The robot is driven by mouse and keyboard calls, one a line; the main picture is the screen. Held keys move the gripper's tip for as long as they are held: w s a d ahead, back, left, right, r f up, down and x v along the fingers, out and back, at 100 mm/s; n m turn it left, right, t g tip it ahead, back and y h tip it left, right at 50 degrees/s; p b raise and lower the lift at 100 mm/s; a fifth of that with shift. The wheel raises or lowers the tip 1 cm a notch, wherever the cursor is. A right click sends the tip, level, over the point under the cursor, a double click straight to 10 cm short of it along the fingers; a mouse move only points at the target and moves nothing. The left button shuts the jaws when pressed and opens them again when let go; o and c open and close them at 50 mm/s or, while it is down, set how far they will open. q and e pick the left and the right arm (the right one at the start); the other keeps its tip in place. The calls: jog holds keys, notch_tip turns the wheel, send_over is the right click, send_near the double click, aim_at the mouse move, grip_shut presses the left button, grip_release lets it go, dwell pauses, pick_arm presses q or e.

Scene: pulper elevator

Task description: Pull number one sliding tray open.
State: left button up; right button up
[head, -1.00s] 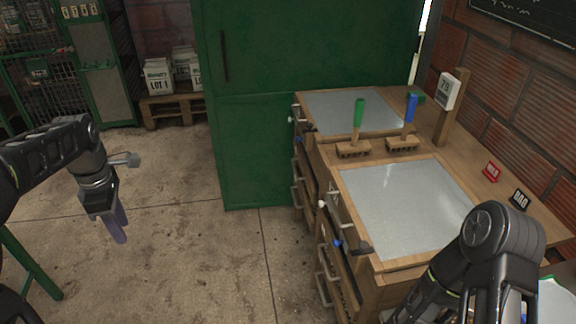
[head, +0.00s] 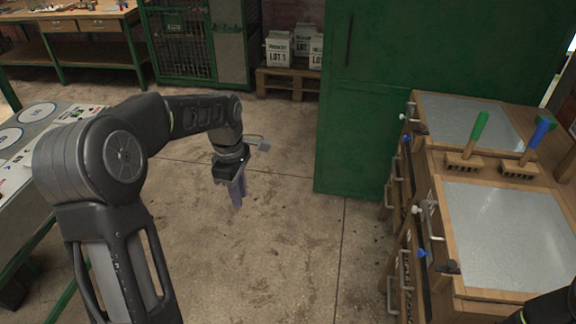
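The wooden tray cabinet (head: 436,273) stands at the right, with metal sheets (head: 512,232) set in its top. Its left side carries several metal handles (head: 406,270), stacked in two bays. I cannot read a number on any tray, so I cannot tell which is number one. My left gripper (head: 238,190) points down over open floor, left of the cabinet and apart from the handles. Its fingers are seen nearly edge-on, so their gap is unclear. Only a piece of my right arm shows at the lower right corner; its gripper is out of view.
A tall green cabinet (head: 385,115) stands behind the tray cabinet. Two brushes, with a green handle (head: 480,126) and a blue handle (head: 540,135), stand on top. A table (head: 50,125) is at the left. A pallet with lot containers (head: 290,80) is at the back. The middle floor is clear.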

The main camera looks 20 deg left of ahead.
pick_arm(q)
jog(key=s+d+f+m+h, duration=0.1)
jog(key=s+d+f+m, duration=0.3)
jog(key=d+f, duration=0.6)
jog(key=s+d+f+m+h, duration=0.1)
jog(key=s+d+f+m, duration=0.1)
jog(key=d+f+m, duration=0.75)
jog(key=s+d+f+m, duration=0.2)
jog(key=s+d+f, duration=0.3)
jog(key=s, duration=0.3)
jog(key=s+d+f+m+h, duration=0.1)
jog(key=s+d+f+m, duration=0.1)
jog(key=s+d+f, duration=0.3)
jog(key=s, duration=0.2)
jog(key=shift+s+f+h, duration=0.15)
jog(key=shift+s+h, duration=0.15)
jog(key=shift+s, duration=0.05)
jog(key=shift+w+a, duration=0.1)
